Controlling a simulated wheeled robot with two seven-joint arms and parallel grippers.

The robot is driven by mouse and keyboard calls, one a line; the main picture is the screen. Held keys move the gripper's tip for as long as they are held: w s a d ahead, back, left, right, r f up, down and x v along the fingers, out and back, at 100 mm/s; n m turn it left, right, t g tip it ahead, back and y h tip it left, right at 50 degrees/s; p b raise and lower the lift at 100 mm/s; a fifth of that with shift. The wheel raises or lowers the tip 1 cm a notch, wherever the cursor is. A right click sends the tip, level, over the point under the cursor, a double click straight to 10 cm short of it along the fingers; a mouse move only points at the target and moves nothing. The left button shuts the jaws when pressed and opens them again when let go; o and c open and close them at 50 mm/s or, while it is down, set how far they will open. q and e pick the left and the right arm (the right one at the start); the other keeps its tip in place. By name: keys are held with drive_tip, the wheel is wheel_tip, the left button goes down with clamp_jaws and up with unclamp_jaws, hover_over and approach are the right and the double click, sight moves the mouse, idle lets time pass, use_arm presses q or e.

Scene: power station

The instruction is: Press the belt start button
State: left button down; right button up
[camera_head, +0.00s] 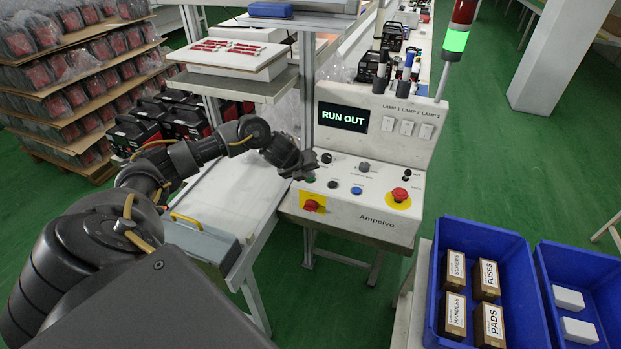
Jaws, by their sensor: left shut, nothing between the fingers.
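The white control console (375,225) stands right of the picture's middle, with a sloped button panel. My left gripper (303,173) is shut and empty over the panel's left edge. A green button (311,179) shows partly beside its fingertips; I cannot tell whether they touch it. Further right are a black button (333,184), a blue button (356,190) and a red mushroom button (399,194) on yellow. A red switch (312,205) on yellow sits below the gripper. The display (344,117) reads RUN OUT. The button labels are too small to read. My right gripper is not in view.
The signal tower (455,41) glows green. Blue bins (508,232) with labelled boxes stand at lower right. A white worktable (215,205) lies under my left arm. Stacked pallets (80,75) fill the upper left. Green floor is free at right.

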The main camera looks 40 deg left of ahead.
sight(309, 180)
use_arm(q)
drive_tip(key=shift+r+p, duration=0.6)
drive_tip(key=shift+r, duration=0.15)
wheel_tip(309, 180, up, 5)
drive_tip(key=p, duration=0.4)
drive_tip(key=shift+p, duration=0.3)
idle(0.4)
